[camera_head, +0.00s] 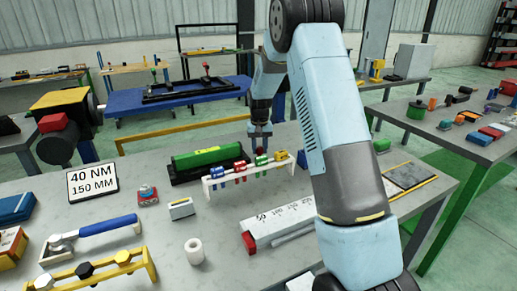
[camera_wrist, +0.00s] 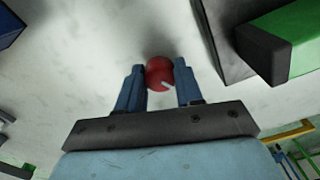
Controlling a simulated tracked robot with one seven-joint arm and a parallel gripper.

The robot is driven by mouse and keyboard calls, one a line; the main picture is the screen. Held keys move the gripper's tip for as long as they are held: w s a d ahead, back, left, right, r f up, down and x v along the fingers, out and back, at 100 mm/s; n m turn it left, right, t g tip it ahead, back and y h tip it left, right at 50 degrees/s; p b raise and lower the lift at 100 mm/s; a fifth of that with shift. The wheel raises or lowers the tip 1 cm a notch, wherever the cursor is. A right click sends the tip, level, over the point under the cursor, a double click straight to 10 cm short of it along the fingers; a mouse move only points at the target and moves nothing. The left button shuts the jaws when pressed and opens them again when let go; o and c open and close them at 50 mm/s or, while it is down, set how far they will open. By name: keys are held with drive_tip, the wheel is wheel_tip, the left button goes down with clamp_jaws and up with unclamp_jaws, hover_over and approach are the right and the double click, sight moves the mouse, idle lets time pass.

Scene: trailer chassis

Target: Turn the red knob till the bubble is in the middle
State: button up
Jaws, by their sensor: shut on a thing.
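The red knob (camera_wrist: 159,72) is round with a white mark on its face. In the wrist view it sits between the two blue fingers of my gripper (camera_wrist: 159,66), which is shut on it. I cannot make out a bubble.
The white rack (camera_head: 228,181) with several coloured clips stands close in front of my gripper. A sign reading 40 NM, 150 MM (camera_head: 92,182), a white roll (camera_head: 194,251) and a long white box (camera_head: 283,222) are on the same grey table. A blue table (camera_head: 180,97) stands behind.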

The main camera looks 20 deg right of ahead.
sight(259, 148)
drive_tip(key=shift+w+r+n, duration=0.1)
drive_tip(key=shift+n, duration=1.1)
drive_tip(key=o, duration=1)
drive_tip(key=shift+o, duration=0.2)
wheel_tip(259, 148, up, 14)
drive_tip(key=shift+f, duration=0.2)
drive_tip(key=shift+r, duration=0.1)
